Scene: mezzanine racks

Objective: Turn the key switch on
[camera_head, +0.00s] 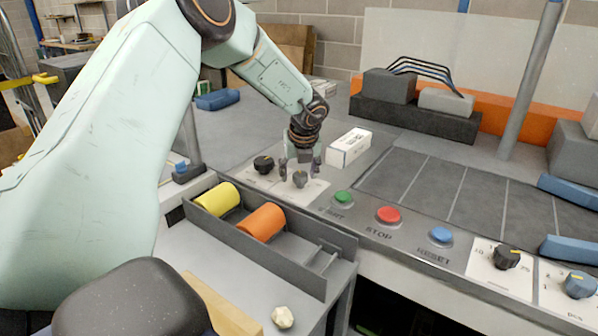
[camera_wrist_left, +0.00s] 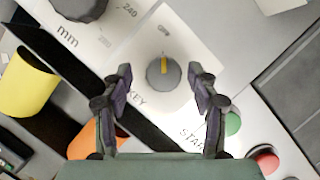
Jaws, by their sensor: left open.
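The key switch is a dark grey round knob (camera_head: 300,180) on a white plate on the console. In the wrist view the knob (camera_wrist_left: 163,76) shows a yellow pointer line aimed at the top of the picture, toward a small label that seems to read OFF. The word KEY is printed at its lower left. My left gripper (camera_head: 301,172) points down at the knob. In the wrist view its fingers (camera_wrist_left: 160,82) are apart, one on each side of the knob, with visible gaps to it. My right gripper is not in view.
A black mm dial (camera_wrist_left: 82,6) sits close beside the key switch. Green (camera_head: 343,198), red (camera_head: 389,215) and blue (camera_head: 440,235) buttons run to the right. A white box (camera_head: 349,147) stands behind. A grey tray (camera_head: 263,250) holds a yellow and an orange cylinder in front.

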